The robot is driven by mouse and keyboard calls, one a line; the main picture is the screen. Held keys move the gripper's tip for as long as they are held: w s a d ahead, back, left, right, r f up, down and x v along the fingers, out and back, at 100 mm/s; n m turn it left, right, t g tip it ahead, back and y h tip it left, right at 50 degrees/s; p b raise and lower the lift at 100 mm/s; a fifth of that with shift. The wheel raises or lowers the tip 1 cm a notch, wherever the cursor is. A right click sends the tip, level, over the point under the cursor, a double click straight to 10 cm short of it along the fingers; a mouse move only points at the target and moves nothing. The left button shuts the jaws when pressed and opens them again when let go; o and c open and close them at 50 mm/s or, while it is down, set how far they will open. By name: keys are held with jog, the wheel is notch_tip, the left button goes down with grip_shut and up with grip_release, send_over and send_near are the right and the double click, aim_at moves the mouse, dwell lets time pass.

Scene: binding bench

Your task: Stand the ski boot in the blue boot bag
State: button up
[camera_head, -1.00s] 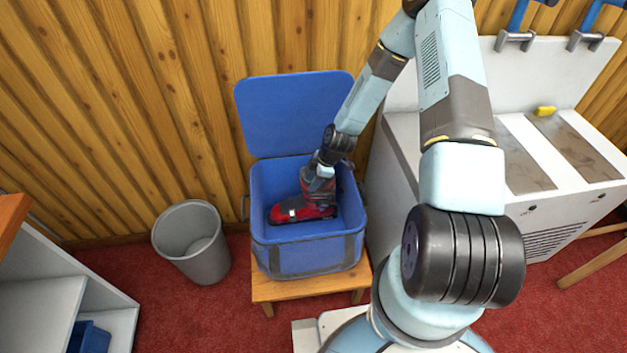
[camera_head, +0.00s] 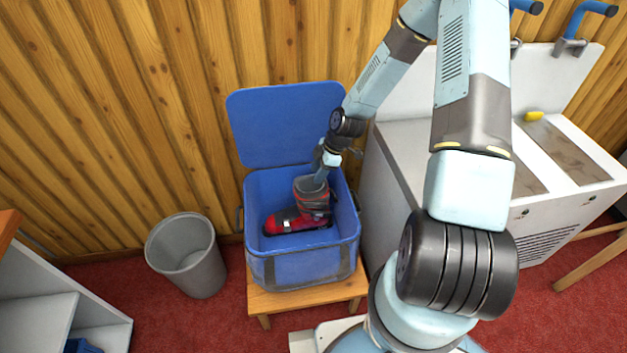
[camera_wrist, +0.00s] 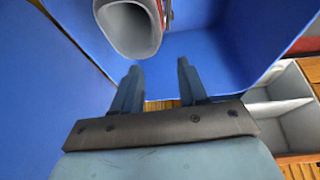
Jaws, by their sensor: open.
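The red, black and grey ski boot (camera_head: 312,199) stands upright on its sole inside the blue boot bag (camera_head: 303,271), its toe pointing left. The bag is open, with its lid (camera_head: 285,123) raised against the wall. My gripper (camera_head: 321,180) is at the top of the boot's cuff and hides a little of it. In the wrist view my gripper (camera_wrist: 157,67) has its two fingers apart with nothing between them. The boot's grey cuff opening (camera_wrist: 128,28) shows just beyond the fingertips, with blue bag walls (camera_wrist: 215,60) around it.
The bag sits on a wooden stool (camera_head: 258,303). A grey bin (camera_head: 187,257) stands to its left and a white bench unit (camera_head: 405,175) close to its right. A white shelf (camera_head: 40,290) is at the lower left. The wooden wall is behind.

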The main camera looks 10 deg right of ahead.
jog(key=s+d+r+m+t+h, duration=0.1)
jog(key=s+d+r+m+h, duration=0.15)
jog(key=r, duration=0.75)
jog(key=s+d+r+m+h, duration=0.1)
jog(key=s+d+r+m, duration=0.15)
jog(key=r, duration=0.85)
jog(key=s+d+r+m+t+h, duration=0.1)
jog(key=d+r+m+h, duration=0.2)
jog(key=r, duration=0.7)
jog(key=s+d+r+m+t+y, duration=0.1)
jog(key=s+r+m+t+y, duration=0.1)
jog(key=s+r+m, duration=0.8)
jog(key=s+r+t, duration=0.1)
jog(key=s+r, duration=0.6)
jog(key=s, duration=0.3)
jog(key=shift+s+d, duration=0.15)
jog(key=shift+s, duration=0.2)
